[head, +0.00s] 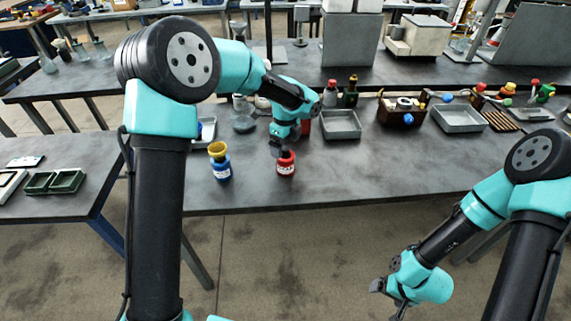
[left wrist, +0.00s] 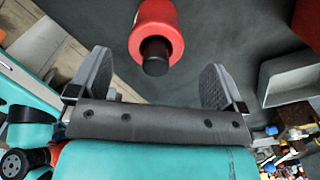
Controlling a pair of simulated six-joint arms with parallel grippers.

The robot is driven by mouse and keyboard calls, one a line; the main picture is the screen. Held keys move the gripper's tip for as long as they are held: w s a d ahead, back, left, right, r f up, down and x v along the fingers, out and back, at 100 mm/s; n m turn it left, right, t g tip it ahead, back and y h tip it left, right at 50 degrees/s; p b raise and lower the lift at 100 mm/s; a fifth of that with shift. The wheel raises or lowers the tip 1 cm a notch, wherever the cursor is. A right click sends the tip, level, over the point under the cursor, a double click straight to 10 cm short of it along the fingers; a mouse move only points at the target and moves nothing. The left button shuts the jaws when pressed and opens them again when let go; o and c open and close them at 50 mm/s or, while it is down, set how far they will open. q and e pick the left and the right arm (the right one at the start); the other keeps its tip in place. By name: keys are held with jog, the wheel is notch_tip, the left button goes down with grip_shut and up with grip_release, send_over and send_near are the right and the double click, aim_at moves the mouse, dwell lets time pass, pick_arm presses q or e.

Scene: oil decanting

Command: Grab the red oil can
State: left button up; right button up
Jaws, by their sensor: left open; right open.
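The red oil can (head: 286,166) with a dark spout stands on the grey table near its front edge. In the left wrist view the red can (left wrist: 158,28) lies ahead of the fingers, its dark spout (left wrist: 155,56) toward the gap between them. My left gripper (head: 277,146) is open and empty, just above and behind the can in the head view. Its two fingers (left wrist: 157,82) are spread wide in the left wrist view. My right gripper (head: 390,292) is open and empty, low at the right, in front of the table.
A blue can with a yellow funnel (head: 220,163) stands left of the red can. Grey trays (head: 342,125) and (head: 459,119) and a brown caddy (head: 401,113) are further back. The table (head: 370,165) is clear right of the red can.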

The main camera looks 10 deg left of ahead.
aim_at(285, 155)
pick_arm(q)
jog(key=shift+s+a+f, duration=0.1)
jog(key=shift+f, duration=1.2)
jog(key=shift+s+f, duration=0.1)
jog(key=shift+f, duration=1.15)
jog(key=shift+c, duration=0.2)
jog(key=c, duration=1.1)
jog(key=shift+c, duration=0.2)
